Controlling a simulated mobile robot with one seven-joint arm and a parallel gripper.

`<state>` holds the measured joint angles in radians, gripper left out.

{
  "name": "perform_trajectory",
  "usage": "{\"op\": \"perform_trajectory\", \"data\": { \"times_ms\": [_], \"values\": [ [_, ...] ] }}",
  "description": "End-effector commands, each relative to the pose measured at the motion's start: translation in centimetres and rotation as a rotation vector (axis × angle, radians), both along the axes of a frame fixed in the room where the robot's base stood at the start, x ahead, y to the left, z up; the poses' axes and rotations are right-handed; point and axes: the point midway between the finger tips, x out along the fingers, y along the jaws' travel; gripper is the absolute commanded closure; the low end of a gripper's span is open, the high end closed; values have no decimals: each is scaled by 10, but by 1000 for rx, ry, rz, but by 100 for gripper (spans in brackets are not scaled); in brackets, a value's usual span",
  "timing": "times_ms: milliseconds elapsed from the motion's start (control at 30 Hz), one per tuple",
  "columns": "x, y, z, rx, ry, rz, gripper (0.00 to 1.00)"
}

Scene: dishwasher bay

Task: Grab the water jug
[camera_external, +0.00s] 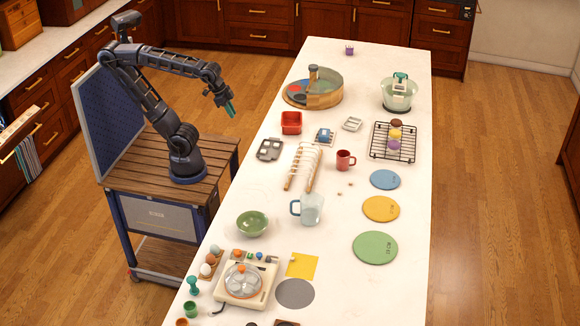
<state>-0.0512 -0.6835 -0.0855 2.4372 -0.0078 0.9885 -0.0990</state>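A pale blue, see-through water jug (312,209) stands upright on the white counter, with its handle on the left side. My gripper (231,109) hangs in the air to the left of the counter's far half, up and to the left of the jug and well apart from it. Its teal fingertips point downward. They are too small here to tell whether they are open or shut. Nothing is visibly held.
A wooden dish rack (304,168) stands just behind the jug and a green bowl (252,223) to its left. A red mug (345,160) is behind right. A hotplate-like appliance (246,281) is in front left. Counter right of the jug is clear up to coloured discs (381,208).

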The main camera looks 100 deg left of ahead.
Motion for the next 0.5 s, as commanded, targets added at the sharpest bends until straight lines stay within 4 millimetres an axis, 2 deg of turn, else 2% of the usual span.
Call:
{"op": "perform_trajectory", "data": {
  "times_ms": [267,500],
  "values": [
    [51,-26,-34,-8,9,110,83],
    [104,-57,-83,-61,16,228,83]
  ]
}}
